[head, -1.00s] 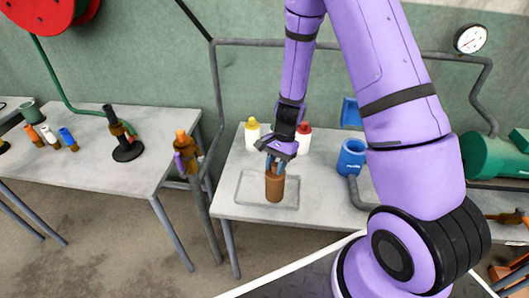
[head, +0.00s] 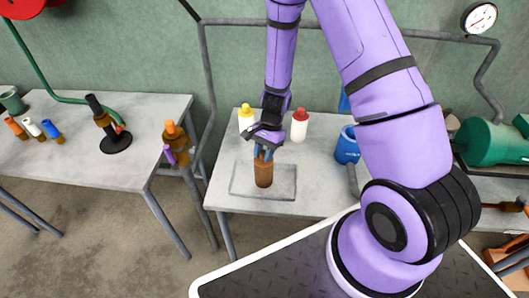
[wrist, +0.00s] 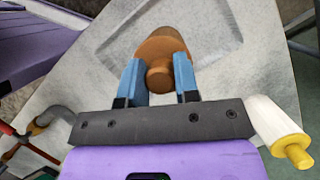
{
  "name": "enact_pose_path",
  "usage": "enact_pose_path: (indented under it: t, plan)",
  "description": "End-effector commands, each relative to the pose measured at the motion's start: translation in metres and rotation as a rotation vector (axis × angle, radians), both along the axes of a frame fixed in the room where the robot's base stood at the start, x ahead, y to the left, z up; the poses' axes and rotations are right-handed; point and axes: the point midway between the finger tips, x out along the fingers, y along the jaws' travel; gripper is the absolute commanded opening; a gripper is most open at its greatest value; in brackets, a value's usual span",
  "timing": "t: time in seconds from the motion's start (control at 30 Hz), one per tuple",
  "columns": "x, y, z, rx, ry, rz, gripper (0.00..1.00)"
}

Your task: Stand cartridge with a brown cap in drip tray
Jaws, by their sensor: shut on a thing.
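The brown cartridge (head: 263,174) is upright in my gripper (head: 264,153), within the outline of the drip tray (head: 283,182). Its bottom looks at or close to the tray floor; I cannot tell if they touch. In the wrist view, the blue fingers of my gripper (wrist: 160,80) are shut on the narrow knob of the brown cap (wrist: 160,50).
A yellow-capped white bottle (head: 246,120) and a red-capped white bottle (head: 299,127) stand behind the tray. The left table (head: 75,165) holds several small cartridges and a black stand. Bare tabletop surrounds the tray.

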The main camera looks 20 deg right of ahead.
Motion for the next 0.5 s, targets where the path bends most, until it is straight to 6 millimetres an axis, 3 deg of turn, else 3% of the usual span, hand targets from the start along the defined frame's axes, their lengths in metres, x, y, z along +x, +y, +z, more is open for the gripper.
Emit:
enact_pose_path:
  t: [0.13, 0.17, 0.27, 0.5]
  plan:
    - [0.0000, -0.0004, -0.0026, 0.000, 0.000, -0.001, 0.00]
    - [0.0000, -0.0004, -0.0026, 0.000, 0.000, -0.001, 0.34]
    - [0.0000, -0.0004, -0.0024, 0.000, 0.000, 0.000, 0.55]
    - [-0.0001, -0.0002, -0.0022, 0.000, 0.000, 0.000, 0.55]
